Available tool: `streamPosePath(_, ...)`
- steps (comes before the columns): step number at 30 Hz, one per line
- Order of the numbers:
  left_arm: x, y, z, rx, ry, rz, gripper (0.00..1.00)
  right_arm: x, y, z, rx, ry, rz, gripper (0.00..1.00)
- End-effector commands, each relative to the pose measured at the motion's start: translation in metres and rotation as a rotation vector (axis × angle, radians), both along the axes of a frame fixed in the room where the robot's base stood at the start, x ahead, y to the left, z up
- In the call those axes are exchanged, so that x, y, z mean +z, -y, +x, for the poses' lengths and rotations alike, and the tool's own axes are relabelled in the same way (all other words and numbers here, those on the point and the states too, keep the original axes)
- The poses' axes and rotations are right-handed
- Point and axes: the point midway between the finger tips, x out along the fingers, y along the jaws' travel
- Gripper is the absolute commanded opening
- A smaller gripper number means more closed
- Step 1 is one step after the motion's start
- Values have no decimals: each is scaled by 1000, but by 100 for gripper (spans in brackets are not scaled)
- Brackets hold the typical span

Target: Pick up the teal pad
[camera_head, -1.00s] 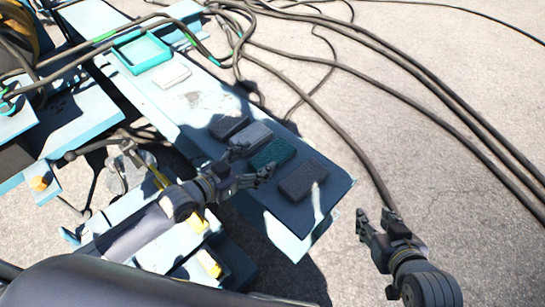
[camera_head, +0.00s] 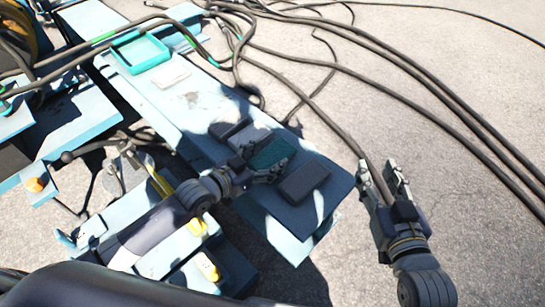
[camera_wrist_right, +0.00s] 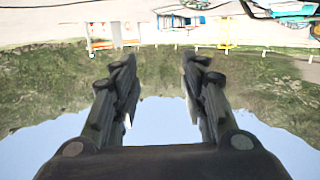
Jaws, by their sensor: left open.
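The teal pad (camera_head: 272,151) lies on the pale blue bench in the head view, between a grey pad (camera_head: 248,134) and a dark grey pad (camera_head: 304,181). My left gripper (camera_head: 262,166) is open at the pad's near side, its fingers overlapping the pad's lower edge in the picture. I cannot tell whether they touch it. My right gripper (camera_head: 377,168) is open and empty, to the right of the bench; its spread fingers also show in the right wrist view (camera_wrist_right: 160,75).
A darker pad (camera_head: 226,129) lies beside the grey one. A white pad (camera_head: 170,76) and an open teal tray (camera_head: 117,52) are at the bench's (camera_head: 180,108) far end. Thick black cables (camera_head: 420,95) cross the ground on the right.

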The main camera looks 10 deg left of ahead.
Motion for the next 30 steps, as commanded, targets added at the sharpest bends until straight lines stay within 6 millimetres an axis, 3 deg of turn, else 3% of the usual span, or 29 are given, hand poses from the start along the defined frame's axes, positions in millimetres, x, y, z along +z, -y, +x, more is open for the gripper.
streamPosePath(1,0,0,0,0,0,0,68,0,0,0,0,-1,0,40)
streamPosePath(6,0,0,0,0,0,0,34,0,0,0,0,-1,0,40)
streamPosePath(21,5,0,0,0,1,-1,34,-4,1,-1,-2,-25,-6,40)
streamPosePath(30,22,0,0,0,3,-1,34,-40,11,-19,-14,-222,-54,40)
